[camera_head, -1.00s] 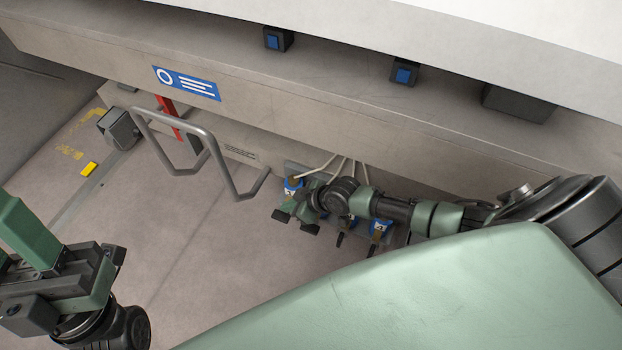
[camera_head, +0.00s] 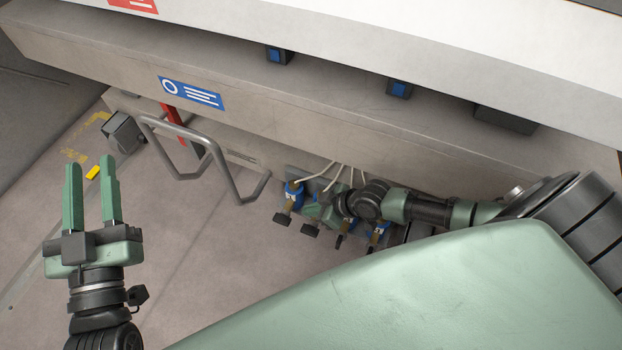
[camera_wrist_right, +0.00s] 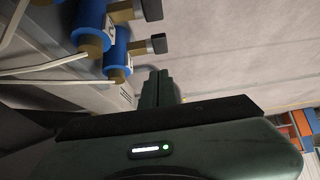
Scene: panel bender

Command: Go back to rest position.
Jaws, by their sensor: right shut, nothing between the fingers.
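My left gripper (camera_head: 91,163) stands at the left of the head view, its two green fingers apart, parallel and pointing away over the floor, with nothing between them. My right gripper (camera_head: 318,212) is low beside the machine front, among blue fittings with dark handles (camera_head: 292,193). In the right wrist view its fingers (camera_wrist_right: 158,78) are closed together and empty. Two blue fittings (camera_wrist_right: 90,22) with brass ends and pale cables are close beside the fingers there; I cannot tell whether they touch. My right arm partly hides the fittings in the head view.
The pale machine beam (camera_head: 300,110) with a blue label (camera_head: 191,92) runs above my right arm. A grey bent-tube handle (camera_head: 235,185) juts out between my grippers. A grey foot-like box (camera_head: 122,132) and a yellow block (camera_head: 93,172) are by the floor. Open floor (camera_head: 190,260) lies between the arms.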

